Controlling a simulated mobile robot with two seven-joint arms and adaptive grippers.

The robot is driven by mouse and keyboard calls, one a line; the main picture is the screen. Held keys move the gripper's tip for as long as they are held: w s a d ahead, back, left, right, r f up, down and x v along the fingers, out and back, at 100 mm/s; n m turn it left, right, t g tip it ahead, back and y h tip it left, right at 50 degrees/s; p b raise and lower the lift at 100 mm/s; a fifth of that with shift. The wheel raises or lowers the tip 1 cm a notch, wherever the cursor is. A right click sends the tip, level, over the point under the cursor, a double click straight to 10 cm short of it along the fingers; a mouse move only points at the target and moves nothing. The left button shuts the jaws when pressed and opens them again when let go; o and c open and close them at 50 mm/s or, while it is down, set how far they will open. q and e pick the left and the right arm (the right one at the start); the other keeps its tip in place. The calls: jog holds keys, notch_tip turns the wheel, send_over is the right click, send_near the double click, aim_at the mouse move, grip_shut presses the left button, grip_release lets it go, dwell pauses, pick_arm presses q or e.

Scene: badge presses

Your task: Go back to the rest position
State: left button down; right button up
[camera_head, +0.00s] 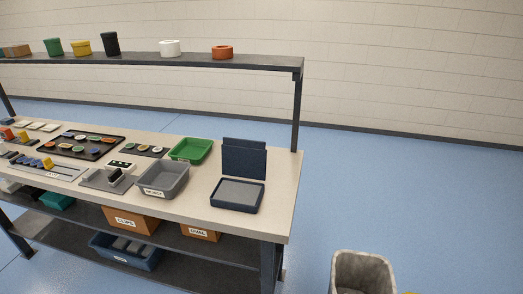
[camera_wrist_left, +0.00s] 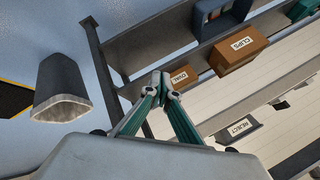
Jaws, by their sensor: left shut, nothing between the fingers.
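My left gripper (camera_wrist_left: 163,84) shows in the left wrist view with its fingertips together and nothing between them. It is in free space, apart from the workbench. Neither of my grippers shows in the head view. The workbench (camera_head: 274,213) stands on the left of the head view, and its top holds trays and small parts.
A grey bin (camera_head: 362,265) stands on the floor right of the bench; it also shows in the left wrist view (camera_wrist_left: 62,85). A grey reject tray (camera_head: 181,190), a green tray (camera_head: 205,143) and a dark blue open case (camera_head: 243,163) sit on the bench.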

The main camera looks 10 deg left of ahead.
pick_arm(q)
jog(key=d+f+n+t+h, duration=0.2)
jog(key=d+f+h, duration=0.3)
jog(key=d+f, duration=0.4)
jog(key=shift+s+d+n+t, duration=0.15)
jog(key=shift+d+n+t, duration=0.2)
jog(key=shift+d, duration=0.85)
